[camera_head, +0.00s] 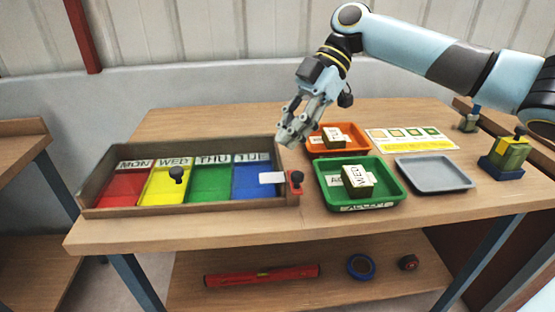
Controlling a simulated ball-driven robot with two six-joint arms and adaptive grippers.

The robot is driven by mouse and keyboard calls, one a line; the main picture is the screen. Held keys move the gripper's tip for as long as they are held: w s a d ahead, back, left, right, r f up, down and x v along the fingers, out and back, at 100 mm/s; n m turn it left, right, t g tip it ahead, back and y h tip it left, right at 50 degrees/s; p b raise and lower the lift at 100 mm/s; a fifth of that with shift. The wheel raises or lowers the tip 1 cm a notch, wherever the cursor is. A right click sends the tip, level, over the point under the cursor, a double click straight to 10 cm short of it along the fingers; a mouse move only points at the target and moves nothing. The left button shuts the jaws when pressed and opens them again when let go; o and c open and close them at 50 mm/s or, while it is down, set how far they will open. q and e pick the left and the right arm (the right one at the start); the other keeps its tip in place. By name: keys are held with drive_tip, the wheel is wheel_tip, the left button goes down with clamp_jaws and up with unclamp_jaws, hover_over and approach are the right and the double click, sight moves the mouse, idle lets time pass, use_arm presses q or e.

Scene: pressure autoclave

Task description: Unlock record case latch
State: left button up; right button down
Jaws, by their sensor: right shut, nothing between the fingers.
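The record case (190,207) is a shallow wooden box on the left of the table. Its compartments are red, yellow, green and blue, with day labels along the back. A black knob (176,174) stands over the yellow part. The latch (296,182), a small red piece with a black knob, sits at the case's right end. A white strip (271,178) lies beside it over the blue part. My right gripper (287,141) is shut and empty, pointing down behind and above the latch, apart from it in the picture. My left gripper is out of view.
A green tray (392,186) and an orange tray (359,139) hold labelled blocks right of the case. A grey tray (432,174) is empty. A colour chart (411,139) lies behind it. A yellow-green device (504,154) stands at right. The lower shelf holds a red level (262,276).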

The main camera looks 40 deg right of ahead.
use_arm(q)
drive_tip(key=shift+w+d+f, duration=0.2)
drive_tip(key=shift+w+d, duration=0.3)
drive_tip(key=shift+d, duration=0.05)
use_arm(e)
drive_tip(key=v, duration=0.2)
drive_tip(key=shift+w+d+r, duration=0.1)
drive_tip(key=shift+r, duration=0.3)
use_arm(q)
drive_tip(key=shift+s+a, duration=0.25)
